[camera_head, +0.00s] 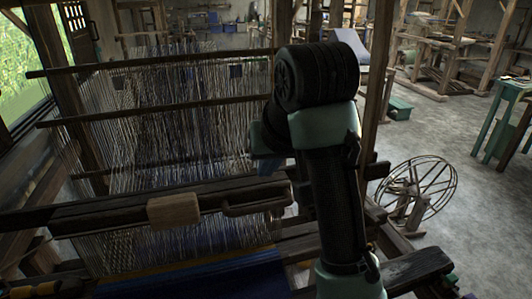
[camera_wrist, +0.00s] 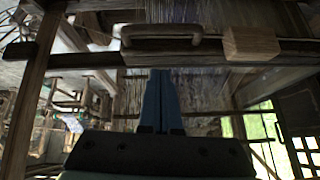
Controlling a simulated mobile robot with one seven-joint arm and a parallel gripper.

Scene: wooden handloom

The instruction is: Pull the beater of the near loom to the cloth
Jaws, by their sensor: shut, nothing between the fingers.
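The beater (camera_head: 110,213) is a dark wooden beam across the near loom, with a pale wooden block (camera_head: 175,210) and a loop handle (camera_head: 256,203) on it. Blue cloth (camera_head: 215,279) lies below and in front, with a strip of pale warp between it and the beater. In the wrist view the handle (camera_wrist: 162,33) and block (camera_wrist: 250,43) show at the top. My gripper (camera_wrist: 160,74) has its blue fingers together and empty, tips near the beam below the handle in the picture. Contact cannot be told. In the head view my arm hides much of the gripper.
Warp threads and heddles (camera_head: 165,130) stand behind the beater, under dark cross bars (camera_head: 150,112). A loom post (camera_head: 378,80) rises right of my arm. A spoked wheel (camera_head: 418,188) stands at right. The grey floor (camera_head: 450,140) beyond is partly open.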

